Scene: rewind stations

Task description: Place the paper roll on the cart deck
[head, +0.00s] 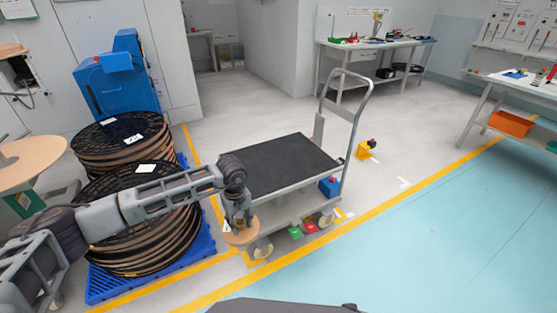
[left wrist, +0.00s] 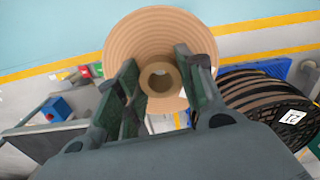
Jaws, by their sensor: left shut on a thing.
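My left gripper (head: 239,212) points down at the near left corner of the cart. It is shut on the tan paper roll (head: 241,234), which hangs below it. In the left wrist view the roll (left wrist: 140,40) shows as a wide ringed disc, with its core tube between the fingers (left wrist: 158,76). The cart deck (head: 285,163) is a dark flat top on a grey cart with a tall handle; it looks empty. The roll is beside the deck's near left edge, not over its middle. The deck also shows at the lower left of the wrist view (left wrist: 45,140). My right gripper is out of view.
Large cable reels (head: 123,135) stand on a blue pallet (head: 205,243) left of the cart. The cart handle (head: 352,120) rises on the right. A blue box (head: 329,187) and small red and green items lie low by the cart. Open floor is at right.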

